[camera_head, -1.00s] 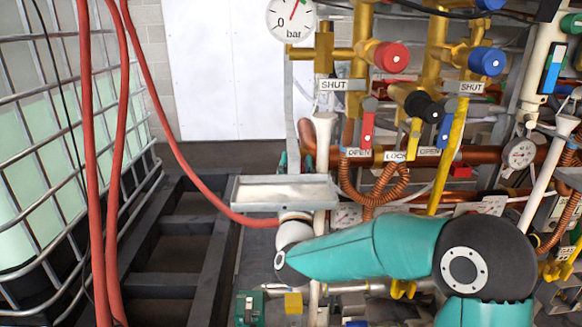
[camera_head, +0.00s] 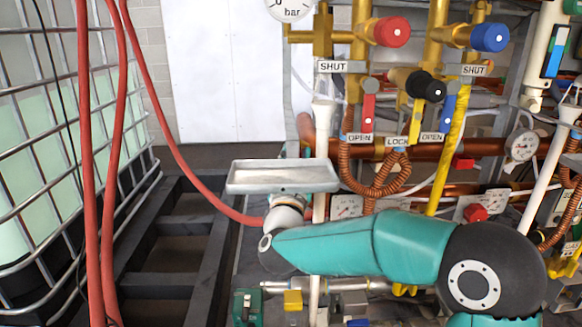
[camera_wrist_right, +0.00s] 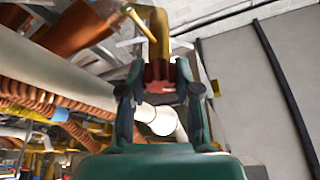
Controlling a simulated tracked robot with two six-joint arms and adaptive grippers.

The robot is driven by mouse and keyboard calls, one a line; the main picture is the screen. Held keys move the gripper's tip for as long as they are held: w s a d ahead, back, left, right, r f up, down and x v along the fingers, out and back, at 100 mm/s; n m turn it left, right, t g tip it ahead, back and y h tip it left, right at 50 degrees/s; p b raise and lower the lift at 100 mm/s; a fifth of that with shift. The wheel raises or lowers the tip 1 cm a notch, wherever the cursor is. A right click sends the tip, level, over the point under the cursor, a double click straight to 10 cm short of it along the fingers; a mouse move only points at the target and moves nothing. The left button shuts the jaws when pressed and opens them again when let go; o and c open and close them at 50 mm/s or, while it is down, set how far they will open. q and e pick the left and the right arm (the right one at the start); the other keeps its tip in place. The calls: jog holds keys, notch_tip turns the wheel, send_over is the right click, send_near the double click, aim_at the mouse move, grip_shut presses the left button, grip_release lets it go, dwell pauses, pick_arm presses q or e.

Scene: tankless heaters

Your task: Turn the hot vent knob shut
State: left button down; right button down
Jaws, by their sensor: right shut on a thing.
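In the right wrist view a dark red knob (camera_wrist_right: 158,73) sits at the end of a brass pipe (camera_wrist_right: 159,35). My right gripper (camera_wrist_right: 158,84) has its two fingers against opposite sides of this knob. In the head view my right arm reaches in from the lower right and bends up behind a grey metal tray (camera_head: 283,177). The tray hides the gripper and the held knob there. A brighter red knob (camera_head: 390,31) and a blue knob (camera_head: 489,37) stand on brass valves at the upper right. My left gripper is not in view.
Red hoses (camera_head: 125,170) hang at the left beside a caged tank (camera_head: 40,190). Copper pipes, coiled lines (camera_head: 372,180) and a gauge (camera_head: 522,145) crowd the right. A white pipe (camera_wrist_right: 160,119) runs close below the held knob in the wrist view.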

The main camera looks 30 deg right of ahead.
jog(key=m+g+b, duration=0.1)
jog(key=m, duration=0.1)
jog(key=shift+a+m+h, duration=0.15)
jog(key=shift+m+h, duration=0.15)
jog(key=shift+h, duration=0.1)
jog(key=m+g+b, duration=0.1)
jog(key=m, duration=0.2)
jog(key=shift+m+g, duration=0.3)
jog(key=m+g+b, duration=0.1)
jog(key=m+g, duration=0.1)
jog(key=m, duration=0.3)
jog(key=c, duration=1.1)
grip_release()
jog(key=shift+d, duration=0.2)
jog(key=shift+f, duration=0.1)
